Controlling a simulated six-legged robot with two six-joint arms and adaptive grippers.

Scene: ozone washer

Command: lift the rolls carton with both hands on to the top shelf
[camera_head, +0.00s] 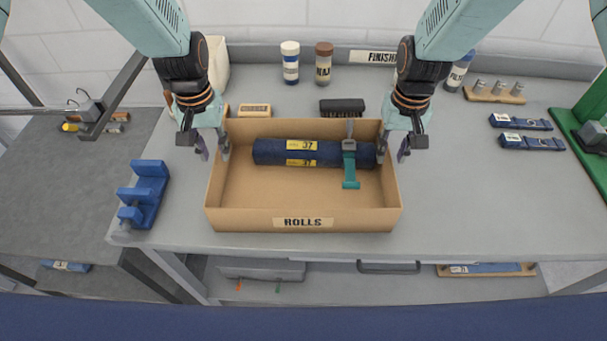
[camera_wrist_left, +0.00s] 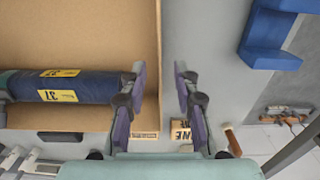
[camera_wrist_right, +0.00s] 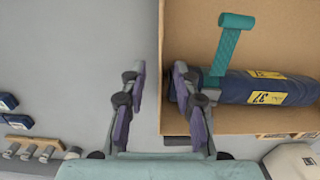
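The rolls carton (camera_head: 304,222) is an open brown box labelled ROLLS, resting on the grey bench. A dark blue roll (camera_head: 270,151) with yellow 37 labels lies inside it, with a teal strap tool (camera_head: 350,168) across its right part. My left gripper (camera_head: 212,152) is open over the carton's left wall, one finger inside and one outside. The left wrist view shows that wall between the spread fingers (camera_wrist_left: 162,95). My right gripper (camera_head: 393,152) is open over the right wall in the same way; its inner finger is beside the roll's end in the right wrist view (camera_wrist_right: 158,95). The top shelf cannot be made out.
Behind the carton are a wooden label block (camera_head: 254,110), a black brush (camera_head: 342,107) and jars (camera_head: 290,62). A blue stand (camera_head: 146,193) is left of it. Navy packs (camera_head: 530,142) and a green machine (camera_head: 590,130) are right. A lower shelf (camera_head: 340,288) shows under the bench.

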